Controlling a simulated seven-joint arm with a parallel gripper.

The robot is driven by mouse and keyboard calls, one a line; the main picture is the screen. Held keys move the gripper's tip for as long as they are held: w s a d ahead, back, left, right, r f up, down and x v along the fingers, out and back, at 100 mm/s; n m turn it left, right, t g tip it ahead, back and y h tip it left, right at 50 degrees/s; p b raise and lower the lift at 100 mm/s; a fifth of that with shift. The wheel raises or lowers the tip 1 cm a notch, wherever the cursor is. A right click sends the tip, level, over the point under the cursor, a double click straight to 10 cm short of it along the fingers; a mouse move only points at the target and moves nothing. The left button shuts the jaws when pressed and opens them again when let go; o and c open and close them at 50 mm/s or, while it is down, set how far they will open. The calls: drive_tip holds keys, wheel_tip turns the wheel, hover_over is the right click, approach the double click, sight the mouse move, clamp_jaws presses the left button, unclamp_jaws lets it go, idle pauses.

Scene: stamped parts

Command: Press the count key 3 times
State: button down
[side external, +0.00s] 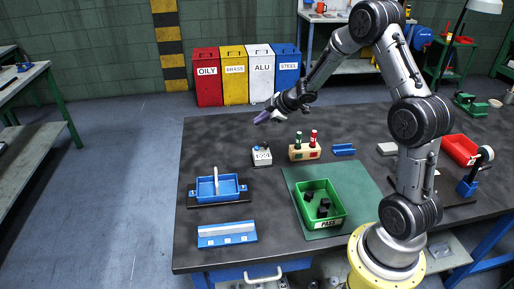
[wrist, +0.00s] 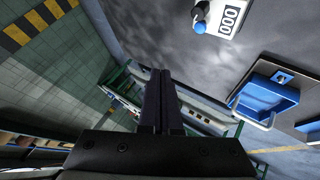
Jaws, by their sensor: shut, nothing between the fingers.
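The counter (side external: 262,157) is a small white box on the dark bench, left of the wooden block with green and red pieces. In the wrist view the counter (wrist: 229,17) is at the top edge, partly cut off, and its display reads 000. A round blue key (wrist: 199,27) and a dark part beside it show at its side; I cannot tell from a label which is the count key. My gripper (side external: 262,117) is shut and empty, raised above the bench behind the counter, apart from it.
A wooden block (side external: 305,151) with green and red pieces stands right of the counter. A blue tray (side external: 203,198) with a handle is front left. A green bin (side external: 334,212) holds dark parts on a green mat. The bench's back left is clear.

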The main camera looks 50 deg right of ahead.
hover_over(260, 151)
drive_tip(key=shift+f, duration=3.9)
drive_tip(key=shift+f, duration=0.1)
drive_tip(key=shift+f, duration=0.3)
drive_tip(key=shift+f, duration=0.5)
drive_tip(key=shift+s+r, duration=0.1)
drive_tip(key=shift+r, duration=0.8)
drive_tip(key=shift+r, duration=0.1)
drive_tip(key=shift+r, duration=2.4)
